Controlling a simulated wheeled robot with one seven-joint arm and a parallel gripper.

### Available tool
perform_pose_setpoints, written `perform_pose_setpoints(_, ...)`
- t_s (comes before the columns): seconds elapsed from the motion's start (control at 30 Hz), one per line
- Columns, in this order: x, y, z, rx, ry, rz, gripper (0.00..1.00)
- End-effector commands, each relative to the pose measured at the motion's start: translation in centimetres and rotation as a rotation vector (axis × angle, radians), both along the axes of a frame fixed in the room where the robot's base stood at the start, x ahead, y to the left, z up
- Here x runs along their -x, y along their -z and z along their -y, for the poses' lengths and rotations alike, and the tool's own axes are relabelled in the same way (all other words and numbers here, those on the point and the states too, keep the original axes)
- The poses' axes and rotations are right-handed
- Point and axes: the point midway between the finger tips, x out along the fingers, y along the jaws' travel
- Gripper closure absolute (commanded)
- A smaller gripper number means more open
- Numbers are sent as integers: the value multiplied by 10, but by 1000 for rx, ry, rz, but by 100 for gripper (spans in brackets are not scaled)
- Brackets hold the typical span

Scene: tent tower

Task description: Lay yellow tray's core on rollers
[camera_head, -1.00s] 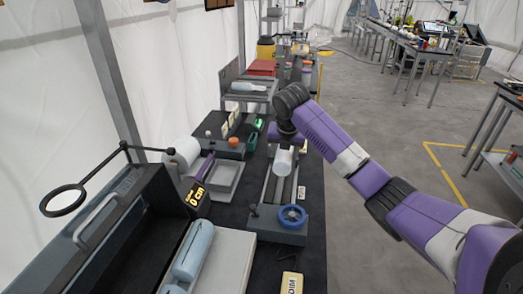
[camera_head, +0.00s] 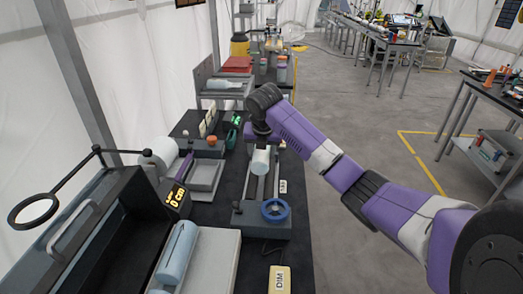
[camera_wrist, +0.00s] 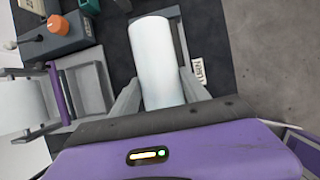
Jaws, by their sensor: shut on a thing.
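A pale white cylindrical core (camera_head: 261,160) is held by my gripper (camera_head: 262,146) above the far part of the roller stand. In the wrist view the core (camera_wrist: 158,62) lies lengthwise between the two grey fingers of my gripper (camera_wrist: 160,98). The roller stand (camera_head: 260,226) is a long dark frame with a blue handwheel (camera_head: 274,209) at its near end and grey rails (camera_head: 262,190) along it. I cannot tell whether the core touches the rollers. No tray that is clearly yellow shows.
Left of the stand are a grey tray (camera_head: 205,176), a white roll (camera_head: 160,152) and a yellow "0 cm" display (camera_head: 177,197). A "DIM" block (camera_head: 279,280) sits in front. Open floor (camera_head: 350,240) lies right.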

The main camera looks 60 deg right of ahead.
Motion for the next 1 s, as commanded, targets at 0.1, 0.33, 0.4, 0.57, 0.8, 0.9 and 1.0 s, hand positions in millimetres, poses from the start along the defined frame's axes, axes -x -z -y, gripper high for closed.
perform_pose_setpoints(0.1,0,10,0,2,0,1,100)
perform_pose_setpoints(0.33,0,26,1,2,1,0,100)
perform_pose_setpoints(0.4,0,31,1,2,1,0,100)
perform_pose_setpoints(0.57,0,42,0,1,1,1,100)
perform_pose_setpoints(0.8,0,58,0,1,1,1,100)
perform_pose_setpoints(0.9,0,62,1,2,1,1,100)
perform_pose_setpoints(1.0,0,64,1,3,1,1,100)
